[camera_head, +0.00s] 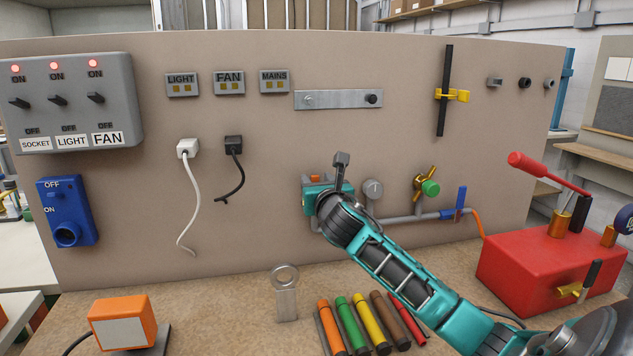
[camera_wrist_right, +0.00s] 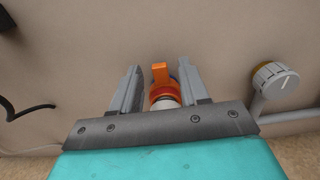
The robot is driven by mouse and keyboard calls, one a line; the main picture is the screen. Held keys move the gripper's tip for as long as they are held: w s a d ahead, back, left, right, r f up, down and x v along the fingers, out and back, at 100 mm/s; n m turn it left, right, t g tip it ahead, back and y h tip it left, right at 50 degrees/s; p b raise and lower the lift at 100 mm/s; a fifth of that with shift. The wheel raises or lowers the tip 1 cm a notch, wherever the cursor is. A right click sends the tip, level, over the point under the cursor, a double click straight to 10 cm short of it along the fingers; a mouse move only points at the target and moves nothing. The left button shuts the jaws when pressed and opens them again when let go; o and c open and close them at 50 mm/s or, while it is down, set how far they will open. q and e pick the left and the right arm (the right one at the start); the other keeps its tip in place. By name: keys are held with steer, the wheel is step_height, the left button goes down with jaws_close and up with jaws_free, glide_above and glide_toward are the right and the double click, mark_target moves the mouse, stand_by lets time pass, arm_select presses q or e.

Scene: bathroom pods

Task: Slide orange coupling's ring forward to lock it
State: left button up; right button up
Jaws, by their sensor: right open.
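The orange coupling (camera_wrist_right: 160,93) is on the upright panel. In the wrist view it shows an orange ring with an orange tab standing up, and a pale, whitish part in front of it. My right gripper (camera_wrist_right: 160,72) is open, with one grey finger on each side of the coupling. I cannot tell whether either finger touches it. In the head view my right gripper (camera_head: 320,196) hides most of the coupling, and only a small orange patch (camera_head: 315,178) shows above it. My left gripper is in neither view.
A round gauge-like knob (camera_wrist_right: 275,82) stands close to the right of the coupling. A brass valve with a green knob (camera_head: 430,187) and a blue lever (camera_head: 460,203) follow along the pipe. Coloured sticks (camera_head: 355,325) lie on the bench below my arm. A red pump box (camera_head: 530,270) stands right.

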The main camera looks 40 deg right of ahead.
steer(key=shift+w+d, duration=0.25)
steer(key=shift+w, duration=0.2)
steer(key=shift+c, duration=0.4)
jaws_close()
